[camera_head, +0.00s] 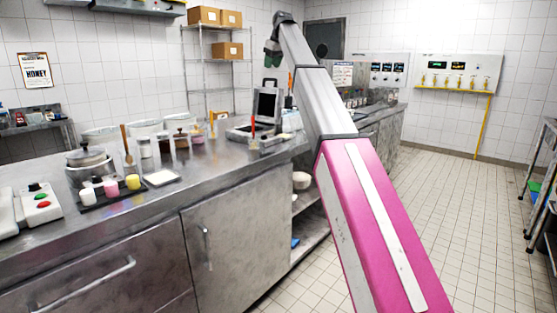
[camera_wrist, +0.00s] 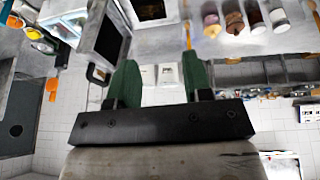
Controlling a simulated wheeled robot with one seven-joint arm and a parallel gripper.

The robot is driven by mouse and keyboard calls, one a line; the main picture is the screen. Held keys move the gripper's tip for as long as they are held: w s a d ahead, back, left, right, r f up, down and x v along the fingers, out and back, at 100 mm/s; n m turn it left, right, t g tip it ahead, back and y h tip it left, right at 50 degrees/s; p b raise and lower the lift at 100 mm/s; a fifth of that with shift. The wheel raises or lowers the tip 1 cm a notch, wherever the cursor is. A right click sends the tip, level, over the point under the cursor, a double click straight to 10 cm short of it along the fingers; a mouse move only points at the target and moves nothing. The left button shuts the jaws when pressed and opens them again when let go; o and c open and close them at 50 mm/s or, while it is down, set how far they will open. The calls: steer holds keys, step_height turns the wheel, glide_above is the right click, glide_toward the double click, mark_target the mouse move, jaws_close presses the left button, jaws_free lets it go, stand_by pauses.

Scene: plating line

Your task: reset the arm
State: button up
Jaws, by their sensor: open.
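My arm stretches up and away across the right-middle of the head view, over the end of the counter and the floor. My gripper (camera_head: 271,52) is small at its far end, high in front of the tiled wall and wire shelf. In the wrist view, my gripper (camera_wrist: 163,70) shows two green fingers standing apart on a dark bar. It is open, with nothing held between the fingers. The wrist picture is upside down, with the counter things along its top.
A steel counter (camera_head: 150,205) runs along the left, with jars, cups, a button box (camera_head: 40,203) and a dark-screened device (camera_head: 266,105). A wire shelf (camera_head: 212,75) with cardboard boxes stands behind. Tiled floor (camera_head: 450,220) is open at right, with a steel table (camera_head: 545,170) at the edge.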

steer(key=s+d+f+m+h, duration=0.15)
steer(key=s+d+f, duration=0.25)
steer(key=f, duration=1.1)
steer(key=s+d+f+m+g, duration=0.1)
steer(key=s+d+f+m, duration=0.2)
steer(key=f, duration=1.1)
steer(key=s+d+f, duration=0.4)
steer(key=s+f, duration=0.1)
steer(key=f, duration=1)
steer(key=s+d+f+m+g, duration=0.1)
steer(key=s+d+f, duration=0.4)
steer(key=s+f, duration=0.9)
steer(key=s+d+f+m+g+h, duration=0.1)
steer(key=s+d+f+m, duration=0.3)
steer(key=s+f, duration=1.1)
steer(key=s+d, duration=0.1)
steer(key=s, duration=0.2)
steer(key=shift+s+d, duration=0.2)
steer(key=shift+d, duration=0.1)
